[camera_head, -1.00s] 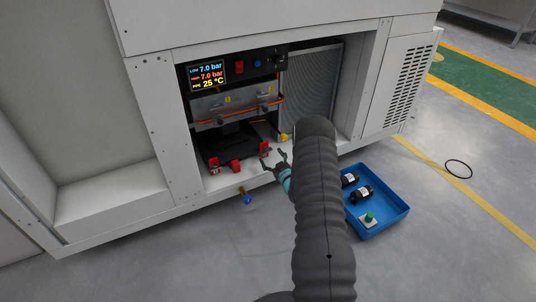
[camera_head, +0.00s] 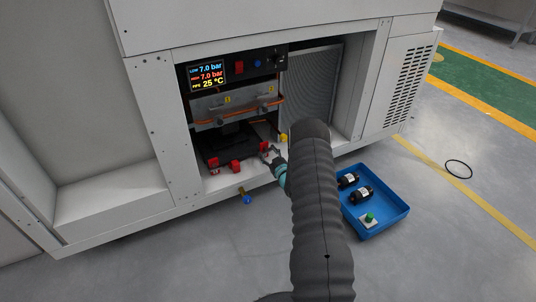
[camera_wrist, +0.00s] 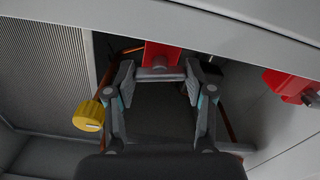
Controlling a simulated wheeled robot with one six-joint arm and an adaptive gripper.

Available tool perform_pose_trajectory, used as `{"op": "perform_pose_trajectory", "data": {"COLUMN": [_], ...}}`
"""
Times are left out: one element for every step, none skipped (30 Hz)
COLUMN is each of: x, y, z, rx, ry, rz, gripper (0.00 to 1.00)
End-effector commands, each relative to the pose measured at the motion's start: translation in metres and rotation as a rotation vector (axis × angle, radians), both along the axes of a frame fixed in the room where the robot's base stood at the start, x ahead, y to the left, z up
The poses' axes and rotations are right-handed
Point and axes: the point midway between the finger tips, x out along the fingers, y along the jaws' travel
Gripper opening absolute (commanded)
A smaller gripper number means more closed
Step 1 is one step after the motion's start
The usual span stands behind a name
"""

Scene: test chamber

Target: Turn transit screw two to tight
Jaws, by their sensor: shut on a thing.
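My gripper (camera_head: 273,157) is at the right end of the row of red parts on the cabinet's floor. In the wrist view my gripper (camera_wrist: 159,75) is shut on a grey crossbar-like piece at the front of a red fixture (camera_wrist: 160,54), which I take to be a transit screw. The same red fixture (camera_head: 264,146) shows just behind the fingertips in the head view. No number is readable on it. Another red fixture (camera_wrist: 288,85) with a grey bolt end is at the right in the wrist view. Red parts (camera_head: 214,163) and (camera_head: 236,166) stand further left.
A yellow knob (camera_wrist: 88,115) is close beside my gripper. The cabinet opening (camera_head: 170,130) frames the work area, with a display (camera_head: 208,75) above. A blue-ended brass part (camera_head: 247,199) hangs at the front edge. A blue tray (camera_head: 385,220) with black parts sits on the floor.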

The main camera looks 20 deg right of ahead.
Motion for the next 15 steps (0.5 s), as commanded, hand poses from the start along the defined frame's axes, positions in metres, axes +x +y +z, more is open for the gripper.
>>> {"op": "perform_pose_trajectory", "data": {"x": [0.0004, 0.0004, 0.0005, 0.0005, 0.0004, 0.0004, 0.0005, 0.0007, 0.0008, 0.0007, 0.0007, 0.0006, 0.0006, 0.0006, 0.0006], "y": [0.0002, 0.0002, 0.0001, 0.0003, 0.0003, 0.0003, 0.0003, 0.0002, 0.0002, 0.0003, 0.0003, 0.0003, 0.0004, 0.0004, 0.0004], "z": [-0.001, -0.0015, -0.0023, -0.003, -0.0035, -0.0035, -0.0031, -0.0025, -0.0021, -0.0019, -0.0017, -0.0013, -0.001, -0.0007, -0.0002], "rx": [0.013, 0.027, 0.051, 0.074, 0.098, 0.13, 0.153, 0.174, 0.2, 0.218, 0.232, 0.249, 0.257, 0.263, 0.269], "ry": [-0.001, 0.0, 0.001, 0.002, 0.003, 0.004, 0.004, 0.004, 0.005, 0.006, 0.006, 0.008, 0.008, 0.008, 0.008], "rz": [0.0, 0.0, 0.0, 0.001, 0.001, 0.001, 0.001, 0.001, 0.001, 0.001, 0.001, 0.001, 0.001, 0.001, 0.001], "gripper": [0.19, 0.19, 0.19, 0.19, 0.19, 0.19, 0.19, 0.19, 0.19, 0.19, 0.19, 0.19, 0.19, 0.19, 0.19]}}
